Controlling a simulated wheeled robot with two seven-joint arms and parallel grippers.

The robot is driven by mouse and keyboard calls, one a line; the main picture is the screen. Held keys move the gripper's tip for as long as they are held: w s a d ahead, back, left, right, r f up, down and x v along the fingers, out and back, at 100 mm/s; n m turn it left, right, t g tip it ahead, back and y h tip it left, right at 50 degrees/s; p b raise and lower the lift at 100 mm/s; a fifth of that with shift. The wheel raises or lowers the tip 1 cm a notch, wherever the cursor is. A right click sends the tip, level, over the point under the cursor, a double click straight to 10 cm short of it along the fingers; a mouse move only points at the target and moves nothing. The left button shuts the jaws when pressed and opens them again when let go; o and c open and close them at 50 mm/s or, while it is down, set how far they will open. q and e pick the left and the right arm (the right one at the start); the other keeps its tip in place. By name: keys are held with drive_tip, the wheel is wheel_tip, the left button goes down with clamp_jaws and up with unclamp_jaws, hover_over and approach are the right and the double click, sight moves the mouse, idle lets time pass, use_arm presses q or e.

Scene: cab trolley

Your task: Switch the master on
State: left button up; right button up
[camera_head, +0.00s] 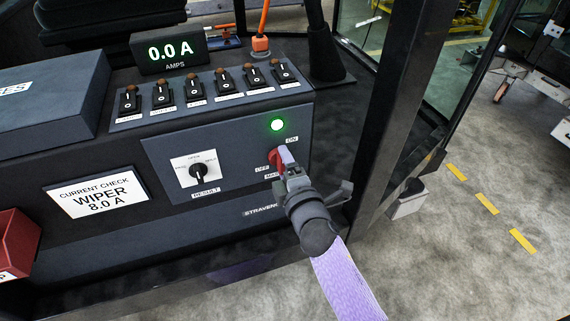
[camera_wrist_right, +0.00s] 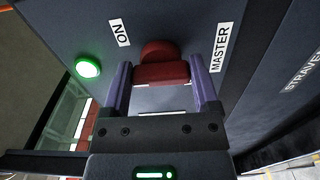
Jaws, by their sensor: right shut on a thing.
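The red master switch (camera_head: 274,158) is a rotary knob on the lower right of the dark console panel, with OFF printed at its left, ON at its upper right and MASTER below. My right gripper (camera_head: 284,163) is shut on it and covers part of it in the head view. In the right wrist view the red knob (camera_wrist_right: 162,68) sits between the two purple fingers. A round green lamp (camera_head: 277,125) above the switch is lit; it also shows in the right wrist view (camera_wrist_right: 88,67). My left gripper is not in view.
A black selector knob (camera_head: 198,171) marked RESULT is left of the master switch. Several toggle switches (camera_head: 195,87) line the panel above. The ammeter (camera_head: 171,51) reads 0.0 A. A card (camera_head: 97,193) reads CURRENT CHECK WIPER 8.0 A. A dark cab post (camera_head: 390,110) stands close at right.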

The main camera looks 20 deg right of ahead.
drive_tip(key=shift+f, duration=0.1)
drive_tip(key=o, duration=1.1)
drive_tip(key=shift+s, duration=0.1)
drive_tip(key=s, duration=0.5)
drive_tip(key=s+p, duration=0.1)
drive_tip(key=s, duration=0.3)
drive_tip(key=shift+s+d, duration=0.2)
drive_tip(key=shift+s, duration=0.2)
